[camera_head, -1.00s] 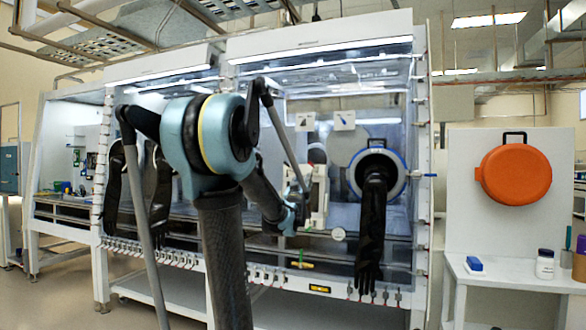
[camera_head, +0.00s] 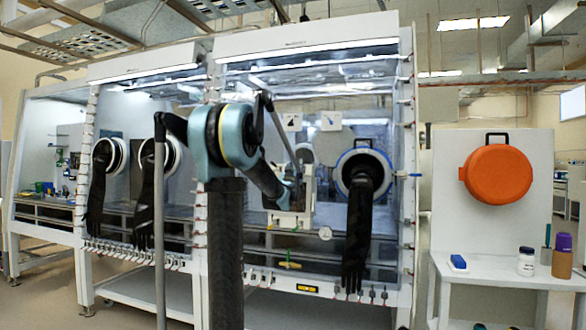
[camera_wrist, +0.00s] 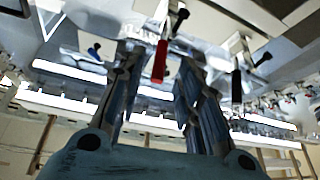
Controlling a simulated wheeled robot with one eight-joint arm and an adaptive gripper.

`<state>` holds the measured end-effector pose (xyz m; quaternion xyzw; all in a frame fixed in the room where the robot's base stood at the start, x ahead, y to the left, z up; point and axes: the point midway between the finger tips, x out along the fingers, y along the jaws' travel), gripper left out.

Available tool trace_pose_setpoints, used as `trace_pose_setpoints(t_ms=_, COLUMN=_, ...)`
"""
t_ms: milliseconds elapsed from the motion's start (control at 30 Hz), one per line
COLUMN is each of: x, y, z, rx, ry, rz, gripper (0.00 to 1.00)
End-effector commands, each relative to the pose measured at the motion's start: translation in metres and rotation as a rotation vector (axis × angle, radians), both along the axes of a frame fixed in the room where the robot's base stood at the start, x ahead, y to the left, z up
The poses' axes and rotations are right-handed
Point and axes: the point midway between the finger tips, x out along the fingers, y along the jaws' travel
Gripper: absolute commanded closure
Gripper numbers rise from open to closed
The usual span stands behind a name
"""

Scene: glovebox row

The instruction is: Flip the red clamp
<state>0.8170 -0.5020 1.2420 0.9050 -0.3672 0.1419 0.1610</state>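The red clamp (camera_wrist: 159,61) shows in the wrist view as a red handle with dark metal above it. It appears between the two fingertips of my gripper (camera_wrist: 157,72), which are spread apart on either side. I cannot tell how far beyond the tips the handle is, and no contact is clear. In the head view my gripper (camera_head: 289,196) is small and partly hidden by my arm, near the pale fixture at the glovebox front. The red clamp cannot be made out there.
In the head view, a black glove (camera_head: 357,235) hangs right of my gripper. A white side table (camera_head: 500,272) stands farther right.

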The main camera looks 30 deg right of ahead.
Motion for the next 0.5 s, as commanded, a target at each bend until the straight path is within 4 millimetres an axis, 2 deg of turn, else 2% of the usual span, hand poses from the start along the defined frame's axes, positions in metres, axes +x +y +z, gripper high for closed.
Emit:
trace_pose_setpoints(t_ms=200, x=0.019, y=-0.017, z=0.010, rx=0.000, ry=0.000, rz=0.000, gripper=0.68)
trace_pose_setpoints(t_ms=500, x=0.025, y=-0.022, z=0.014, rx=0.000, ry=0.000, rz=0.001, gripper=0.68)
